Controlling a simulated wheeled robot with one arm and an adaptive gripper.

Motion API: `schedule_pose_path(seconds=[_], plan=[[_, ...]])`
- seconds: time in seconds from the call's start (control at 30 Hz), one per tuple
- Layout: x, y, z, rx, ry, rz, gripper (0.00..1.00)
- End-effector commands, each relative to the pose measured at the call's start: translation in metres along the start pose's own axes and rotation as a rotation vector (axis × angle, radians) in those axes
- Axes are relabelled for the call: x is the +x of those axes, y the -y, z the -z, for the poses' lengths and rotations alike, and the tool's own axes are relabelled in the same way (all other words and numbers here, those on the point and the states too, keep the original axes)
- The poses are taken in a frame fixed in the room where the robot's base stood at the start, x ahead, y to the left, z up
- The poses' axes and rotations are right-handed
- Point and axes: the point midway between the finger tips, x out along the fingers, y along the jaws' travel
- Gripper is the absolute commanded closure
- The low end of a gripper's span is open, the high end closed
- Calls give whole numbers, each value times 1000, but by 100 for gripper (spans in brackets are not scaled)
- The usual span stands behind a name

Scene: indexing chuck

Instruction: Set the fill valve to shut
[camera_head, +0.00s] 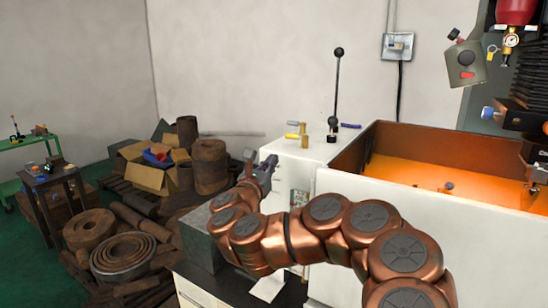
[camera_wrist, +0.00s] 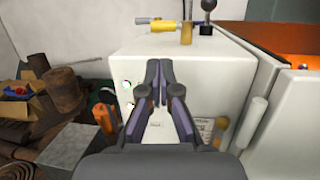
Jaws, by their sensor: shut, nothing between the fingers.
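On top of the white cabinet (camera_head: 300,160) stand small brass fittings with a yellow handle (camera_head: 291,136) and a blue handle (camera_head: 350,125). The yellow handle (camera_wrist: 162,26) lies roughly level beside a brass post (camera_wrist: 187,32) in the wrist view. I cannot read any label marking one as the fill valve, nor tell its setting. My gripper (camera_head: 268,163) is at the cabinet's left side, below its top. In the wrist view my gripper (camera_wrist: 157,68) is shut and empty, pointing at the cabinet front, with the yellow handle beyond and above its fingertips.
A tall black-knobbed lever (camera_head: 337,90) rises from the cabinet top. An orange handle (camera_wrist: 104,118) and a pale lever (camera_wrist: 252,122) flank my gripper in the wrist view. A grey block (camera_head: 203,240) stands below my arm. An orange-lit open tub (camera_head: 385,140) lies right.

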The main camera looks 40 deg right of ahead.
Motion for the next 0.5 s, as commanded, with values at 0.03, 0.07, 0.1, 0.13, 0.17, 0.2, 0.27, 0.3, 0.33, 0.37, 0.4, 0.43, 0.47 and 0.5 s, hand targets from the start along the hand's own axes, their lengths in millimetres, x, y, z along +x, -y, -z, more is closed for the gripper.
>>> schedule_pose_path(seconds=[0.03, 0.07, 0.1, 0.13, 0.17, 0.2, 0.27, 0.3, 0.33, 0.37, 0.4, 0.43, 0.47, 0.5], plan=[[10, 1, -3, -3, 1, 4, 100], [14, 1, -3, -3, 1, 2, 100], [20, 0, -3, -4, 1, 1, 100], [25, 0, -4, -4, 1, 1, 100], [30, 0, -4, -3, 2, 1, 100], [36, 0, -4, -2, 2, 1, 100], [45, 0, -4, -2, 2, -1, 100], [51, -1, -4, -1, 2, -1, 100], [55, -1, -4, -2, 2, -2, 100], [59, -2, -4, -3, 2, -2, 100], [65, -2, -4, -3, 2, -4, 100], [70, -2, -4, -3, 1, -5, 100], [74, -2, -4, -3, 1, -5, 100], [80, -2, -4, -2, 2, -4, 100]])
